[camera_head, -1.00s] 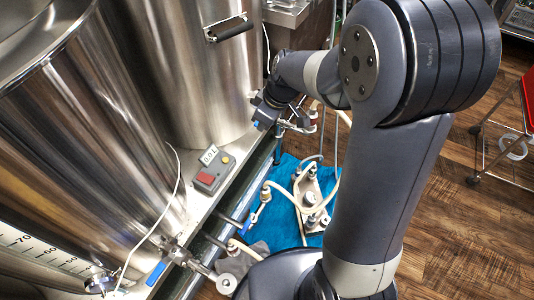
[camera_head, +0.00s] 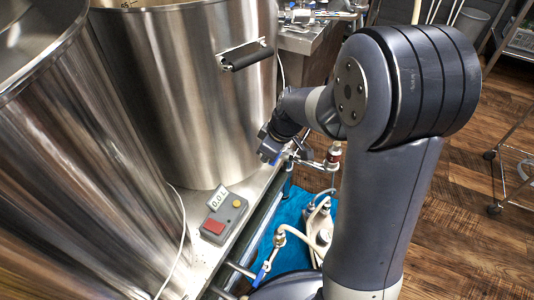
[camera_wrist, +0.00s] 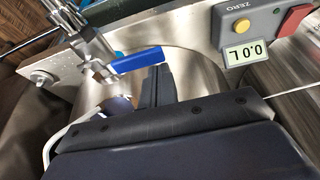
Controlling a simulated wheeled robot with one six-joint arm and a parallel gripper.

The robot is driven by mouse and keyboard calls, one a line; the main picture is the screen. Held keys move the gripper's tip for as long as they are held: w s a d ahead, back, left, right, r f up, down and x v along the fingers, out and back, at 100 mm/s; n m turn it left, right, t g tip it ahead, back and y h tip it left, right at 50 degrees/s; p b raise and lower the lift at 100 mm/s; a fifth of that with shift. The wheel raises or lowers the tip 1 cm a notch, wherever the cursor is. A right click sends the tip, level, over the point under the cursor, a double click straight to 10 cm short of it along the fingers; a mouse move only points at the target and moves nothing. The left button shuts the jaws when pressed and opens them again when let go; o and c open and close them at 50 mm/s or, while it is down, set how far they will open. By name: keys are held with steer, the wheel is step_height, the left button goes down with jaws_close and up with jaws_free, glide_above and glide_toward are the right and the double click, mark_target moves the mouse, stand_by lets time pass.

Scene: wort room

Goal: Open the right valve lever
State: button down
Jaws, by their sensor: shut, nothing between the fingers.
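The right valve (camera_head: 305,155) sits low on the front of the right steel kettle (camera_head: 190,90). In the wrist view the valve body (camera_wrist: 92,45) is at upper left, and its blue lever (camera_wrist: 137,60) sticks out sideways to the right. My gripper (camera_wrist: 160,84) has its dark fingers together with nothing between them. The fingers appear just beside the lever's free end; I cannot tell if they touch it. In the head view my gripper (camera_head: 268,146) is beside the kettle near the valve, and the wrist partly hides this area.
A grey control box (camera_head: 224,218) with a red button and a 0.0 L display stands on the ledge left of my gripper. A pump (camera_head: 318,226) with hoses sits below on a blue towel (camera_head: 290,208). Another blue lever (camera_head: 262,272) is near the hoses.

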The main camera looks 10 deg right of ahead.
steer(key=shift+s+d+n+b, duration=0.35)
steer(key=shift+n+b, duration=0.1)
steer(key=shift+n, duration=0.15)
steer(key=shift+s+d+f+n+g+b, duration=0.2)
steer(key=shift+d+n+g+b, duration=0.25)
steer(key=shift+n, duration=0.35)
steer(key=d+n+g, duration=0.3)
steer(key=d+n, duration=0.5)
steer(key=n, duration=0.1)
steer(key=shift+d+r+n+p, duration=0.2)
steer(key=shift+d+n+p, duration=0.05)
steer(key=shift+n+p, duration=0.05)
steer(key=shift+d, duration=0.1)
